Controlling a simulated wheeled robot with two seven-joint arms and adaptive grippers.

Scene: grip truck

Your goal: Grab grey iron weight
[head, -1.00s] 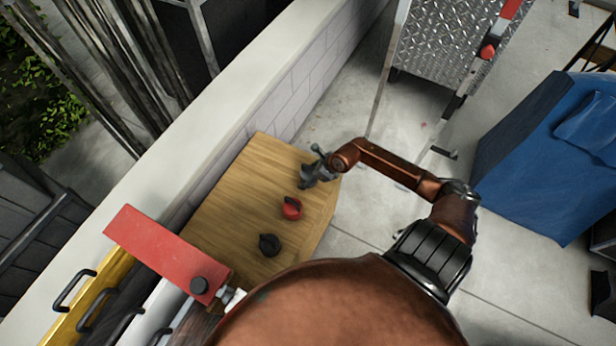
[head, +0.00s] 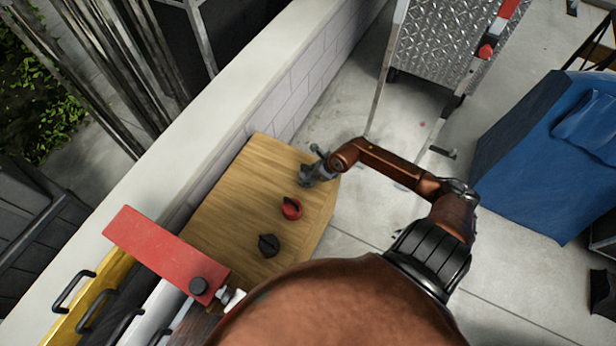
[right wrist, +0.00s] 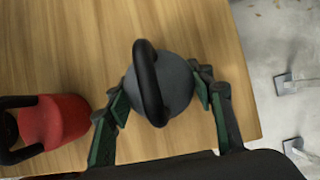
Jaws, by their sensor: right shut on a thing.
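The grey iron weight (right wrist: 177,89) is a rounded grey body with a black loop handle, over the wooden table top in the right wrist view. My right gripper (right wrist: 164,98) is shut on it, with one finger against each side of the body. In the head view my right gripper (head: 316,168) is at the table's far right corner. The weight is mostly hidden by the gripper there. I cannot tell whether it touches the table. My left gripper is not in view.
A red weight (head: 291,208) and a black weight (head: 268,245) stand on the wooden table (head: 215,215). The red one is left of the gripper in the wrist view (right wrist: 55,122). A low wall (head: 230,90) borders the table. A blue covered object (head: 530,145) stands right.

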